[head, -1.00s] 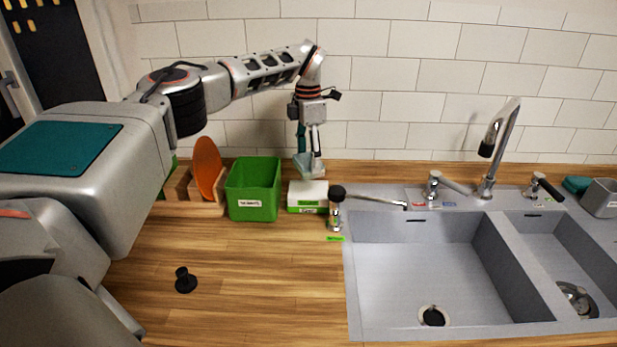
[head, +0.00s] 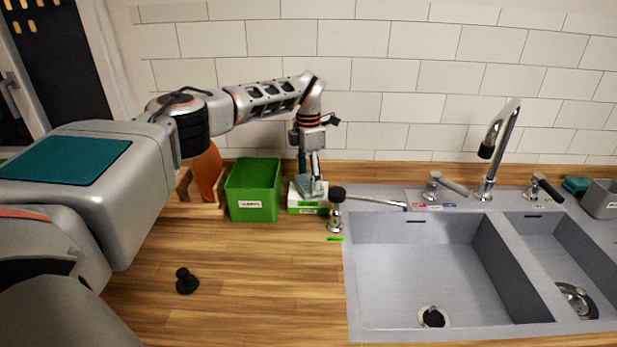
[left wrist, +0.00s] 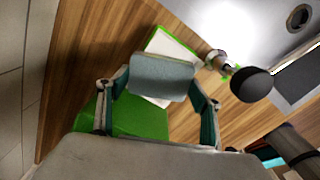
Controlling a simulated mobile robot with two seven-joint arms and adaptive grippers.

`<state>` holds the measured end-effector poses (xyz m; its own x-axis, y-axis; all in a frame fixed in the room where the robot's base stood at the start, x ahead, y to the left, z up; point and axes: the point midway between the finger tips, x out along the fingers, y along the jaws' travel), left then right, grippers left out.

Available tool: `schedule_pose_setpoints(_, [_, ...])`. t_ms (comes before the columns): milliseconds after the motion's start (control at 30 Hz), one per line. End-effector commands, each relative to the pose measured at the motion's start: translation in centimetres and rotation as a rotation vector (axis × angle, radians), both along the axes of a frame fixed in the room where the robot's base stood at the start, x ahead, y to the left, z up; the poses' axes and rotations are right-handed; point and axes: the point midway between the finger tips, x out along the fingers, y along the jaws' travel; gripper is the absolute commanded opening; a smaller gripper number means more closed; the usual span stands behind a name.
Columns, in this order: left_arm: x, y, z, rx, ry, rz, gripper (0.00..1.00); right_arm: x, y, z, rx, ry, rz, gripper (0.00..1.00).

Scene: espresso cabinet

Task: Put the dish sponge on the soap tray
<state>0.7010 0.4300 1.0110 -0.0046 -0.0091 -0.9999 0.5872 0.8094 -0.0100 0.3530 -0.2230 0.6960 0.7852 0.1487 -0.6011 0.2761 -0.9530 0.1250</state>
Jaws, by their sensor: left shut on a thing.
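The dish sponge, a pale blue-grey block (left wrist: 162,78), is clamped between the two fingers of my left gripper (left wrist: 160,98). In the head view the gripper (head: 311,186) points down, with the sponge (head: 310,189) at its tips. Just below is a low white-topped block with green sides (head: 307,208), which appears to be the soap tray. In the left wrist view the sponge overlaps its white top (left wrist: 170,46) and hides part of it. I cannot tell whether the sponge touches it. My right gripper is not in view.
A green bin (head: 253,188) stands close on the left, with a wooden rack (head: 208,209) and orange plate (head: 208,172) beyond. A black-topped dispenser (head: 336,210) stands close on the right, before the sink (head: 420,260). A black knob (head: 186,281) sits on the counter.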

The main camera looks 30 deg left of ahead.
Motion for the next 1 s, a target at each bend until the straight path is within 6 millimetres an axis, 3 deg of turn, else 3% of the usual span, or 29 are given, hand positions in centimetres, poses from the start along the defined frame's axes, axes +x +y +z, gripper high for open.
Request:
schedule_pose_setpoints(33, [0.0, 0.0, -0.1, 0.0, 0.0, 0.0, 0.73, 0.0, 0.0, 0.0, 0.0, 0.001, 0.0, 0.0])
schedule_pose_setpoints(67, [0.0, 0.0, 0.0, 0.0, 0.0, 0.0, 0.8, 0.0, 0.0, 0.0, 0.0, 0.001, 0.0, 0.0])
schedule_pose_setpoints(100, [0.0, 0.0, 0.0, 0.0, 0.0, 0.0, 0.82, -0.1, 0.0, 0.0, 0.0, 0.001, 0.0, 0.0])
schedule_pose_setpoints(533, [0.1, 0.0, 0.8, 0.0, -0.003, 0.0, 0.82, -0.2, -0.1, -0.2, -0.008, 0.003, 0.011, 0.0])
schedule_pose_setpoints(1000, [0.1, 0.0, 9.6, 0.0, -0.003, 0.0, 0.82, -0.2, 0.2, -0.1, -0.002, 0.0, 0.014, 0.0])
